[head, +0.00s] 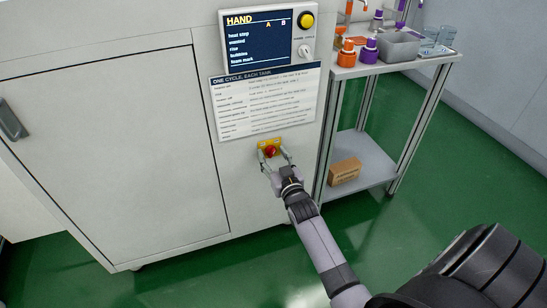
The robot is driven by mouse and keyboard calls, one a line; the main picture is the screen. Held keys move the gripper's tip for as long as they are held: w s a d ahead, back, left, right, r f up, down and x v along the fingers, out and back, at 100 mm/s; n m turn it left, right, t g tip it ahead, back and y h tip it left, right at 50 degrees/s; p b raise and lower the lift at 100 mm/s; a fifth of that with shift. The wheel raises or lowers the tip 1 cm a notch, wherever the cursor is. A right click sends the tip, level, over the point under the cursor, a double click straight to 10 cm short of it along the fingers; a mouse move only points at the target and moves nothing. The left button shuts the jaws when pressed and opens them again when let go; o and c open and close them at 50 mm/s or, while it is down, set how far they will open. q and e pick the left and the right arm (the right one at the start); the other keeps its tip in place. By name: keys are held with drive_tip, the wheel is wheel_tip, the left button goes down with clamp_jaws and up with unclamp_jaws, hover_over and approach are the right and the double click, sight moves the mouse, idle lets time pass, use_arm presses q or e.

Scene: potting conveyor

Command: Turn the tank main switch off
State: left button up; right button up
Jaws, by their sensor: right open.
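The tank main switch (270,151) is a red knob on a yellow plate, low on the right side of the white cabinet front. My right gripper (274,160) is at the switch, its open fingers spread to either side of the red knob. Whether the fingers touch the knob cannot be told. The knob's exact angle is too small to read. My left gripper is not in view.
Above the switch are a printed cycle sheet (266,100) and a control panel (268,42) reading HAND, with a yellow button (306,20). A metal trolley (380,158) with bottles on top and a cardboard box (344,172) below stands close at right. Green floor is clear in front.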

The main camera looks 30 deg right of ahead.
drive_tip(key=shift+c, duration=0.3)
drive_tip(key=c, duration=1.1)
